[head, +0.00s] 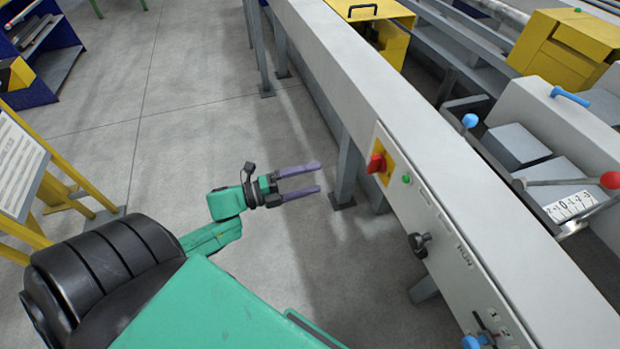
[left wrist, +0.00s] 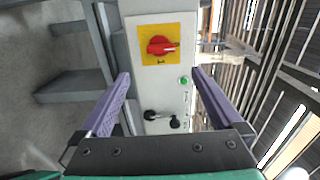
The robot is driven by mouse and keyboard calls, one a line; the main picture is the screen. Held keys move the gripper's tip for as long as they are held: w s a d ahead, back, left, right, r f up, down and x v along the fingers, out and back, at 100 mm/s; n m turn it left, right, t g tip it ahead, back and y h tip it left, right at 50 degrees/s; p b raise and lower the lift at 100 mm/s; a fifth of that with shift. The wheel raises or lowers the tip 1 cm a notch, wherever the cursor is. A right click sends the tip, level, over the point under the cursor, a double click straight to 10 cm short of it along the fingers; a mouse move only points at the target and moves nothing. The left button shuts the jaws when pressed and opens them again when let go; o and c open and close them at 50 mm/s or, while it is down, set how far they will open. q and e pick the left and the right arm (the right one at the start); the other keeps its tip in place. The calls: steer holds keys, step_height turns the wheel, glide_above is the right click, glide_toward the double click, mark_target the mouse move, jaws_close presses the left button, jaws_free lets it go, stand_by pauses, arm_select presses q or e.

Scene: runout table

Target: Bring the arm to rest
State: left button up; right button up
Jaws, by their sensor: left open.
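My left gripper (head: 318,178) is open and empty, with its two purple fingers apart. In the head view it hangs over bare floor, left of the grey runout table (head: 440,140) and apart from it. In the left wrist view the two fingers (left wrist: 160,82) point toward the control panel (left wrist: 158,90) on the table's side. The panel carries a red rotary switch on a yellow plate (head: 379,164), a green button (head: 406,179) and a black handle (head: 419,243). The red switch also shows in the left wrist view (left wrist: 160,46). My right gripper is not in view.
A table leg (head: 346,168) stands just beyond the fingertips. A yellow-framed sign board (head: 18,165) and a blue rack (head: 45,60) stand at the left. Machinery with a red-knobbed lever (head: 610,180) lies right of the table. The floor (head: 170,110) between is clear.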

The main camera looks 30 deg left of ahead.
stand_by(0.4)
arm_select(q)
steer(key=s+a+f+n+g+y, duration=0.1)
steer(key=s+a+f+n+y, duration=0.15)
steer(key=f+n, duration=0.45)
steer(key=s+a+f+n+g+y, duration=0.1)
steer(key=s+a+f+n+y, duration=0.2)
steer(key=f, duration=0.7)
steer(key=s+a+f+n+g+y, duration=0.1)
steer(key=a+f+n+y, duration=0.35)
steer(key=f, duration=0.45)
steer(key=s+d+f+n+g+y, duration=0.1)
steer(key=s+d+f+n+g, duration=0.2)
steer(key=s+f, duration=0.4)
steer(key=s+d+f+n+g, duration=0.3)
steer(key=s+f+g, duration=0.15)
steer(key=s, duration=0.55)
steer(key=s+d+f+n+g+y, duration=0.1)
steer(key=s+d+f+n+g, duration=0.15)
steer(key=s+f, duration=0.45)
step_height(320, 180, up, 14)
steer(key=p, duration=1.3)
steer(key=shift+s, duration=0.45)
steer(key=shift+a+f, duration=0.1)
